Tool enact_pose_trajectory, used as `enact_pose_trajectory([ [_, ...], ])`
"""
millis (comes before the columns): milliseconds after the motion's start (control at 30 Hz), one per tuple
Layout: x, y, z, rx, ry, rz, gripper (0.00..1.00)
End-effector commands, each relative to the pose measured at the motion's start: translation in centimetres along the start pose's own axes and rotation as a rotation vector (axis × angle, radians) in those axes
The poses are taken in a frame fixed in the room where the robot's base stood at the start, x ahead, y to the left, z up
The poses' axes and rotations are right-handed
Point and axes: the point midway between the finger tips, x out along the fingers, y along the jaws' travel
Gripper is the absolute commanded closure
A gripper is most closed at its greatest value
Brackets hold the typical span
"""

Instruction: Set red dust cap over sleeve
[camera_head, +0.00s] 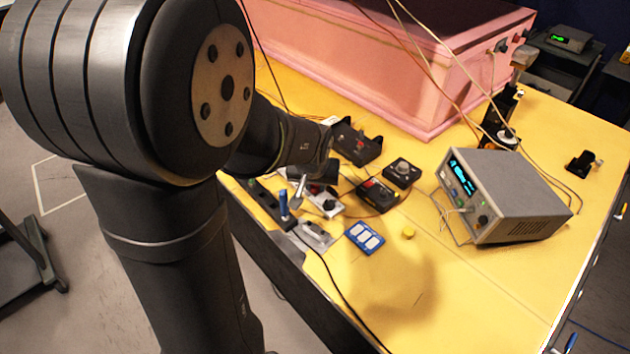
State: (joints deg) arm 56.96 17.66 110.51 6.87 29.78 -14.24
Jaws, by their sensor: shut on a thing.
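My arm reaches in from the left, and my gripper (322,172) is at its end, low over the cluttered left part of the yellow table. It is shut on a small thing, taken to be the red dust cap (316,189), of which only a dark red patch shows. The fingertips are small, dark and largely hidden by the wrist. A light plate with a dark round part (327,204) lies just below the gripper. I cannot tell which part is the sleeve, or whether the cap touches anything.
A blue-handled upright tool (284,204) stands left of the plate. A blue tray with white pads (364,238), a yellow knob (408,232) and black boxes (402,172) lie nearby. A grey instrument (503,195) stands right, a pink foam enclosure (400,60) behind. The front right table is clear.

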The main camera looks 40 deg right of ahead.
Motion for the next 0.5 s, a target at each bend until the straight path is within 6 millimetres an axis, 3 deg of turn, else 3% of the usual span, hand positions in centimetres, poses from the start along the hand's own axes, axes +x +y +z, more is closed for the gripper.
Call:
enact_pose_trajectory([
  [33,0.11,0.00,0.07,0.000,-0.001,0.000,0.98],
  [67,0.10,-0.01,0.06,0.000,-0.001,0.000,0.74],
  [167,0.08,0.00,0.04,0.000,0.000,0.000,0.54],
  [500,-0.10,0.00,-0.01,0.000,0.001,0.000,0.52],
])
